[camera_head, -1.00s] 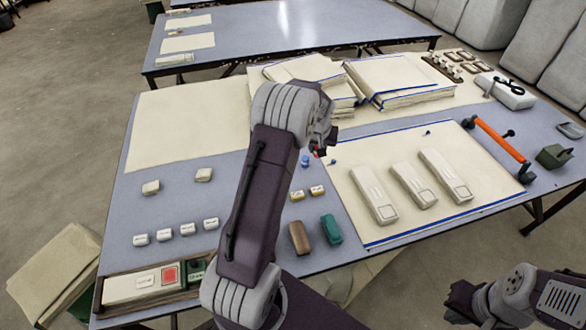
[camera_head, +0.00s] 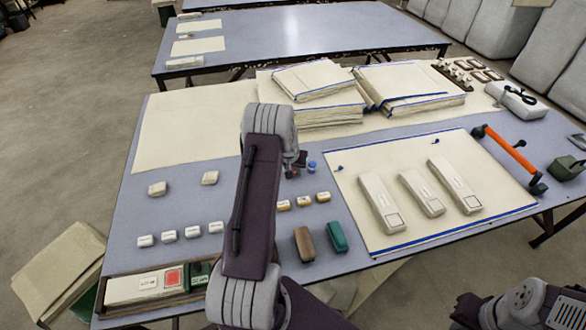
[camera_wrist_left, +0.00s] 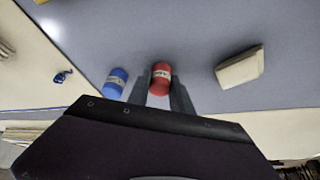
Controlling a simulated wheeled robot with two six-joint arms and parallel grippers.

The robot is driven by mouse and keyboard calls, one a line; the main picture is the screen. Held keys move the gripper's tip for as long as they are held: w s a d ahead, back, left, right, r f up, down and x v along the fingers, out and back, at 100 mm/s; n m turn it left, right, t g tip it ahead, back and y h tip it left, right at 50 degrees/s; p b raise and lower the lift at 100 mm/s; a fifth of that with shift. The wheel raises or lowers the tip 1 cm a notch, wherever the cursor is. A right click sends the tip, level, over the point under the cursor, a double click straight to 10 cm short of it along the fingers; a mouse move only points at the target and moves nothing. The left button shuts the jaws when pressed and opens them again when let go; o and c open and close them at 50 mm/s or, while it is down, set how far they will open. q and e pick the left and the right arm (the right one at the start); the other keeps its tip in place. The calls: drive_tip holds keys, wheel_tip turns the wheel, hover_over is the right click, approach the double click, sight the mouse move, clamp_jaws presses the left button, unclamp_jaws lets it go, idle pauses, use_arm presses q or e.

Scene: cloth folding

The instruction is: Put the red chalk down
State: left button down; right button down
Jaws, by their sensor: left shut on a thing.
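My left gripper (camera_head: 291,171) is low over the grey-blue table, just left of the blue chalk (camera_head: 312,166). It is shut on the red chalk (camera_wrist_left: 160,78), a short red cylinder with a pale label, held between its two fingers in the left wrist view. The blue chalk also shows in that view (camera_wrist_left: 116,82), standing just left of the red one and apart from it. I cannot tell whether the red chalk touches the table. In the head view it is mostly hidden by my gripper. My right gripper (camera_head: 466,311) is at the lower right, away from the table; its jaws are unclear.
Several yellow-labelled blocks (camera_head: 303,201) lie in front of my left gripper, with a brown block (camera_head: 304,243) and a green block (camera_head: 337,236) nearer. A cream board (camera_head: 460,160) with white cases is at right. Stacked cloths (camera_head: 318,80) stand behind.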

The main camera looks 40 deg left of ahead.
use_arm(q)
drive_tip(key=shift+f, duration=0.1)
drive_tip(key=c, duration=1.1)
unclamp_jaws()
drive_tip(key=shift+c, duration=0.2)
